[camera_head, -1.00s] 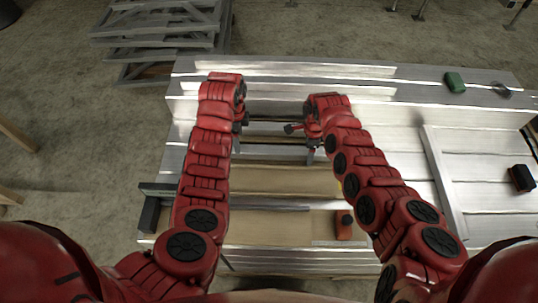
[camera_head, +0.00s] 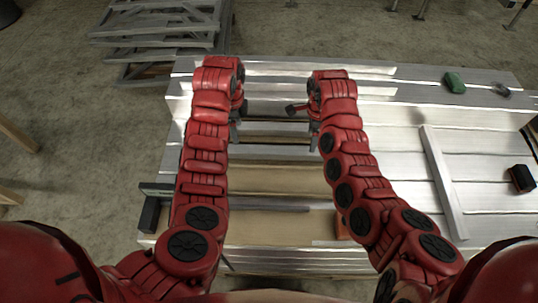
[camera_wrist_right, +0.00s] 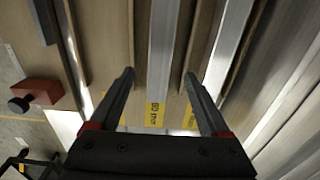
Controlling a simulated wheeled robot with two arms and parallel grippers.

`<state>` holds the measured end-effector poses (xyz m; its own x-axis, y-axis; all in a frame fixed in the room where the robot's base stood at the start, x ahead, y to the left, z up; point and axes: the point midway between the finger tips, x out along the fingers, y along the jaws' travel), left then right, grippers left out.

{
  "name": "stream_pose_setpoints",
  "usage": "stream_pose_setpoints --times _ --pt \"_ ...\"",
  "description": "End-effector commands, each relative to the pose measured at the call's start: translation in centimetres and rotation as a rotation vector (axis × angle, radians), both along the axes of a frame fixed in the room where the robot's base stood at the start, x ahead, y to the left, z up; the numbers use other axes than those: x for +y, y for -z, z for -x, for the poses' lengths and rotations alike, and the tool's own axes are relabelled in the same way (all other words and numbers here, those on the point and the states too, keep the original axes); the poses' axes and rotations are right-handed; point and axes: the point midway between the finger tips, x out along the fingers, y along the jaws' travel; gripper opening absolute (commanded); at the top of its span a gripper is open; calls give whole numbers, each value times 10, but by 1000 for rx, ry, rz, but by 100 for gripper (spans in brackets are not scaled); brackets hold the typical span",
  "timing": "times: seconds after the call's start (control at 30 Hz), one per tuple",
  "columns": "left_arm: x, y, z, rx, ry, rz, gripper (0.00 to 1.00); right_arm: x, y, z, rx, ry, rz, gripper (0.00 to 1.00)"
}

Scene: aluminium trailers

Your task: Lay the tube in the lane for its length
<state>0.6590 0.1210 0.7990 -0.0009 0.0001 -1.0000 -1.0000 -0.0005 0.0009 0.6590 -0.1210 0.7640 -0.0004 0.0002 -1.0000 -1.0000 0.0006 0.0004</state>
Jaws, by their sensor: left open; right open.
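A lane board (camera_head: 270,180) with tan strips and bright metal strips lies between my arms. The right wrist view shows yellow labels (camera_wrist_right: 154,114) at the ends of its lanes. A silver strip (camera_wrist_right: 163,50) runs along one lane between the right fingers; I cannot tell whether it is the tube or bare metal. My left gripper (camera_head: 236,132) is over the board's far left part, open, with nothing seen in it. My right gripper (camera_wrist_right: 160,95) is open above the lanes, its fingers apart. A long pale bar (camera_head: 443,182) lies on the table to the right.
An orange block with a black knob (camera_wrist_right: 50,92) sits beside the lanes, partly hidden by my right arm in the head view. A green block (camera_head: 454,82) and a black block (camera_head: 522,178) lie at the right. Grey frames (camera_head: 160,30) are stacked behind the table.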

Motion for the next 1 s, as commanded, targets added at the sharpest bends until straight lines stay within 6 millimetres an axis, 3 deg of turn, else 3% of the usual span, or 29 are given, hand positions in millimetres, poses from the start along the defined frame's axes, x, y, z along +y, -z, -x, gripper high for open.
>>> stream_pose_setpoints --times 0.1,0.3,1.0 --pt "0 0 0 0 0 0 80 0 -19 -1 -5 0 0 80" --pt "0 0 0 0 0 0 80 0 -32 0 -1 0 0 80" --pt "0 0 0 0 0 0 80 0 -32 0 0 0 0 80"
